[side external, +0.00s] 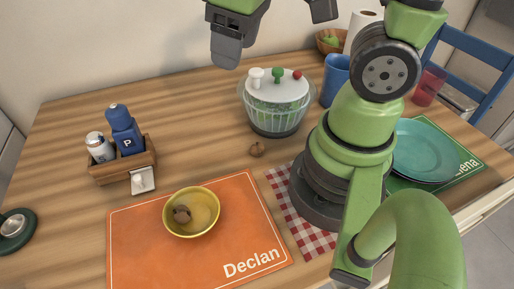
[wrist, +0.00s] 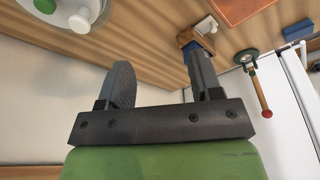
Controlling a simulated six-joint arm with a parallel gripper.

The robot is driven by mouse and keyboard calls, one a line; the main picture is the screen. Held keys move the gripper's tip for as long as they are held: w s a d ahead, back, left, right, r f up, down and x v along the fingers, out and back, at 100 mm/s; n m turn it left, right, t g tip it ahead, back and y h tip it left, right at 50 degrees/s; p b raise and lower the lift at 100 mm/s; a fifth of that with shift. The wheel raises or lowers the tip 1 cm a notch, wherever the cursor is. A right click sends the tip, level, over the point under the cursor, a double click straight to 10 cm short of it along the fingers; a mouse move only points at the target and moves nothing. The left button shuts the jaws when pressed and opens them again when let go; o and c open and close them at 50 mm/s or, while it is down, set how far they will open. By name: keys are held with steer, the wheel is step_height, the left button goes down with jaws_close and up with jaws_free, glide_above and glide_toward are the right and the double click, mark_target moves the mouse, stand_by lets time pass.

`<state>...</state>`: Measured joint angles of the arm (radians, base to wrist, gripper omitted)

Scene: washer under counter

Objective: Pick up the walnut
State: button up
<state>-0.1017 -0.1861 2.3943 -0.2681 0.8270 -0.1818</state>
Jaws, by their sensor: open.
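My gripper (side external: 275,38) is open and empty, high above the table at the top of the side view. Its two fingers also show spread apart in the wrist view (wrist: 161,75). Neither brown lump is visible in the wrist view.
A wooden caddy (side external: 124,162) with a blue bottle stands left. The bowl rests on an orange placemat (side external: 140,250). A blue cup (side external: 335,80) and teal plate (side external: 424,150) are right.

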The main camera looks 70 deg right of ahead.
step_height(320, 180, down, 12)
steer(key=w+f+n+g+h, duration=0.1)
steer(key=w+n+g+h, duration=0.15)
steer(key=n+g, duration=0.4)
steer(key=n+t+h, duration=0.1)
steer(key=n, duration=0.3)
glide_above(256, 146)
steer(key=w+a, duration=0.2)
steer(key=shift+m, duration=0.25)
steer(key=f, duration=0.5)
steer(key=shift+s+f, duration=0.2)
steer(key=shift+f, duration=0.2)
steer(key=shift+x, duration=2.95)
steer(key=shift+r, duration=0.1)
steer(key=c, duration=1)
